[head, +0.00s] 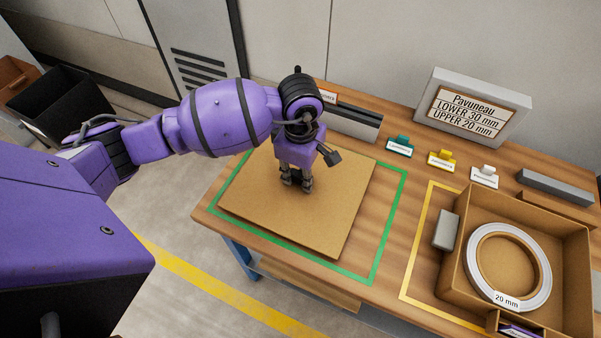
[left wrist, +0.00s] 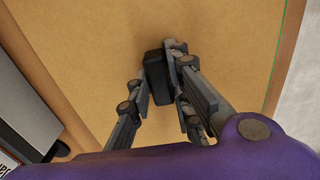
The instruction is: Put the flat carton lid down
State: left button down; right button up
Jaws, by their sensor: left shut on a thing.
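The flat carton lid (head: 335,215) is a square brown sheet over the left part of the wooden table, mostly inside the green outline (head: 393,230). Its left edge reaches over the outline's left side. My left gripper (head: 297,184) points down at the middle of the lid. In the left wrist view its fingers (left wrist: 168,72) are shut on a small dark block (left wrist: 156,78) on the lid (left wrist: 85,45). I cannot tell whether the lid touches the table or hangs just above it. My right gripper is not in view.
An open carton (head: 572,240) with a white coil marked 20 mm (head: 547,275) stands at the right by a yellow outline (head: 417,240). A grey block (head: 446,230) is at its left wall. Small coloured holders and a sign (head: 470,108) line the back.

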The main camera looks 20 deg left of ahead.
aim_at(301, 174)
pick_arm(q)
jog(key=c, duration=1.6)
grip_release()
jog(key=shift+f, duration=0.15)
notch_tip(301, 174, up, 12)
jog(key=shift+r, duration=0.25)
